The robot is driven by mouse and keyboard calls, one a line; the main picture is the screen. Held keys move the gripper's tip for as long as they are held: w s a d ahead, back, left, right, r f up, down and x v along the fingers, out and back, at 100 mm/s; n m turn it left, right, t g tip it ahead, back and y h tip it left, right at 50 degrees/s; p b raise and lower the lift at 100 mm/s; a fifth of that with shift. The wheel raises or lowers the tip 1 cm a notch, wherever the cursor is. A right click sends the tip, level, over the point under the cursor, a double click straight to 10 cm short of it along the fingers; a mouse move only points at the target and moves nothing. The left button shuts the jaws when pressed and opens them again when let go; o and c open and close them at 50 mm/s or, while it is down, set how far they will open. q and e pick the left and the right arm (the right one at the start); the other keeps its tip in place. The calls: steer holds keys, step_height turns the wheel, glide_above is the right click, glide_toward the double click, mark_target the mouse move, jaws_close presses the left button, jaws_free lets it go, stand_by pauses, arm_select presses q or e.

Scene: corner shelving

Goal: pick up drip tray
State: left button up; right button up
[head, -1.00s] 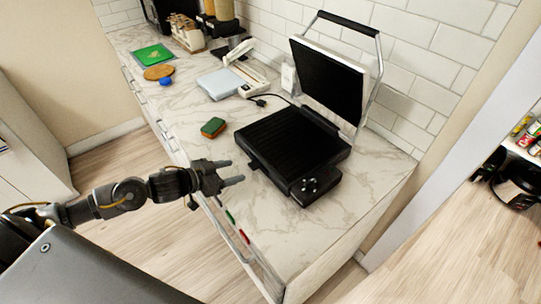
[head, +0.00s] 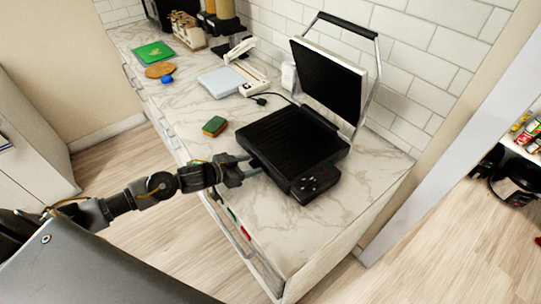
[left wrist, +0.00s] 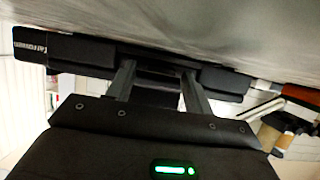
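The black contact grill (head: 290,140) stands open on the marble counter, and its dark body also spans the top of the left wrist view (left wrist: 75,52). The drip tray (left wrist: 158,72) seems to be the dark piece in the grill's edge ahead of my fingers; it is hard to tell from the black body, and the arm mostly hides it in the head view. My left gripper (head: 250,164) is at the grill's left edge. Its two fingers are apart, one on either side of that dark piece. I cannot tell whether they touch it. My right gripper is out of view.
A green and brown sponge (head: 215,126) lies left of the grill. A white scale-like device (head: 222,82) and a power cord lie behind. The raised lid (head: 327,82) stands near the tiled wall. The counter in front of the grill is clear.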

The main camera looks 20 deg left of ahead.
arm_select(q)
steer(key=c, duration=1)
steer(key=shift+r+b, duration=0.2)
steer(key=shift+b, duration=0.35)
steer(key=shift+s+a+r+b, duration=0.1)
steer(key=shift+s+a+b, duration=0.4)
steer(key=shift+s+a, duration=1.55)
steer(key=shift+s+a+f+b, duration=0.1)
steer(key=shift+s+a+b, duration=0.75)
steer(key=shift+s, duration=2.2)
steer(key=shift+s+a+r+b, duration=0.1)
steer(key=shift+s+a+b, duration=0.1)
steer(key=shift+s+a, duration=2)
steer(key=shift+s+d, duration=0.35)
steer(key=shift+d, duration=0.05)
